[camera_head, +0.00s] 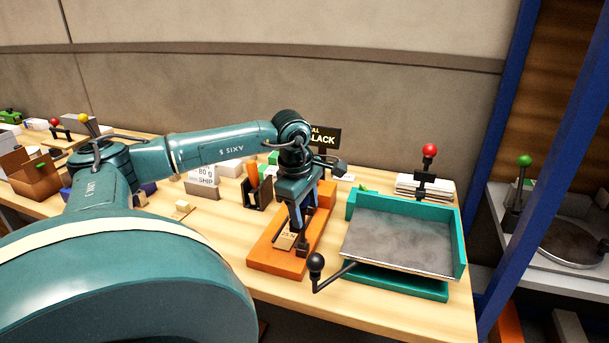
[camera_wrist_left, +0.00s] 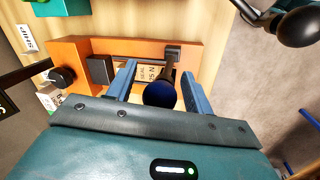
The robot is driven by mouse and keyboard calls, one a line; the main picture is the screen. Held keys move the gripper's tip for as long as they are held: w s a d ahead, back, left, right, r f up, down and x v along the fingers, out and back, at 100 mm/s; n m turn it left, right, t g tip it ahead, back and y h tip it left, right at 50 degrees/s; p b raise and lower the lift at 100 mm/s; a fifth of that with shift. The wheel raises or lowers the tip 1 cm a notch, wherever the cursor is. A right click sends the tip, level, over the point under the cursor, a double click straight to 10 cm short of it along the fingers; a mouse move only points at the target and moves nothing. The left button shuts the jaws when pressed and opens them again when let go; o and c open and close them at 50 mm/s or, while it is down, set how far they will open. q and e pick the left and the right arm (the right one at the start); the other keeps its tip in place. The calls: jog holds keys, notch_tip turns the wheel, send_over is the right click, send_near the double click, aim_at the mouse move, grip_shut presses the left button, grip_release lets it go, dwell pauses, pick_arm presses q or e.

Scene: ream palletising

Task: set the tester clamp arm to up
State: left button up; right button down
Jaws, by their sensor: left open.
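The orange tester (camera_head: 268,256) stands on the wooden table, with a small tan label plate (camera_head: 285,241) on it. It also shows in the left wrist view (camera_wrist_left: 80,48). There its dark clamp arm (camera_wrist_left: 171,62) runs from a block at the tester's edge to a dark blue ball knob (camera_wrist_left: 160,95). My left gripper (camera_head: 297,222) is over the tester, pointing down. In the left wrist view its two blue fingers (camera_wrist_left: 159,78) are open, one on each side of the knob; whether they touch it is unclear. The arm's exact tilt is hard to tell. My right gripper is out of view.
A teal tray machine (camera_head: 457,238) with a black-knobbed crank (camera_head: 316,263) stands close to the tester's right. A black pen holder (camera_head: 256,193) and a sign (camera_head: 324,137) are behind. A blue post (camera_head: 500,260) rises beyond the table's right edge.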

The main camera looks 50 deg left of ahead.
pick_arm(q)
jog(key=shift+r, duration=0.1)
notch_tip(320, 180, up, 13)
jog(key=s, duration=0.2)
jog(key=shift+s+d, duration=0.2)
jog(key=shift+s, duration=0.05)
dwell(0.5)
